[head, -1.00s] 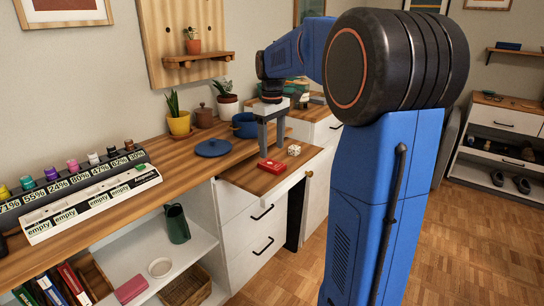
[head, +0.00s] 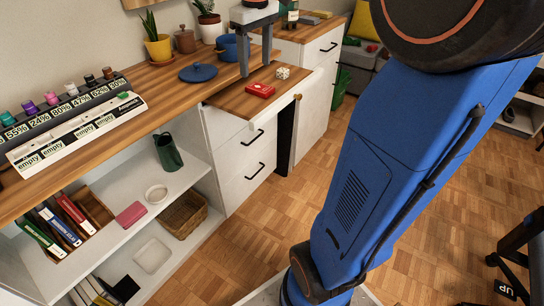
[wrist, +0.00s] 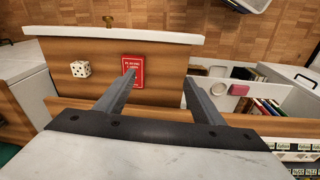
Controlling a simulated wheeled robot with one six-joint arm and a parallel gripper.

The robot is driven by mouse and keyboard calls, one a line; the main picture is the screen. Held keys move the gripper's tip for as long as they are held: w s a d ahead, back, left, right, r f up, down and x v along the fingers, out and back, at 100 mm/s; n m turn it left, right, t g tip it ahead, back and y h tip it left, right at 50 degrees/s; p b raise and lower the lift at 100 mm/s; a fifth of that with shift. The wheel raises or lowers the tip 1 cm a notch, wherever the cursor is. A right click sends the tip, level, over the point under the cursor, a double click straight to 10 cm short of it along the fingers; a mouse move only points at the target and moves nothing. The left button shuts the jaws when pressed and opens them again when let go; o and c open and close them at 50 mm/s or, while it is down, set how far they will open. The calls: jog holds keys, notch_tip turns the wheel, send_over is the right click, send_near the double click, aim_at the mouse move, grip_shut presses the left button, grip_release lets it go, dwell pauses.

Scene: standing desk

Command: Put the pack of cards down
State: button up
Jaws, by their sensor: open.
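The pack rests on the board (head: 236,101), apart from the desk's back edge.
A white die (head: 283,73) sits on the board near the pack. A blue lid (head: 198,73), a blue pot (head: 228,47) and a yellow plant pot (head: 158,48) stand on the desk. A labelled rack (head: 75,130) is at left. Open shelves lie below.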

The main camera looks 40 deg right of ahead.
jog(key=s+a+f+m+t, duration=0.1)
jog(key=s+a+f, duration=0.2)
jog(key=s+f, duration=0.2)
jog(key=s+a+f+m+t, duration=0.1)
jog(key=s+a+f, duration=0.3)
jog(key=s, duration=0.6)
jog(key=s+a+f+m+t, duration=0.1)
jog(key=s+a+f, duration=0.2)
jog(key=s+f, duration=0.3)
jog(key=shift+s+a+t, duration=0.3)
jog(key=shift+s+t, duration=0.1)
jog(key=shift+s, duration=0.7)
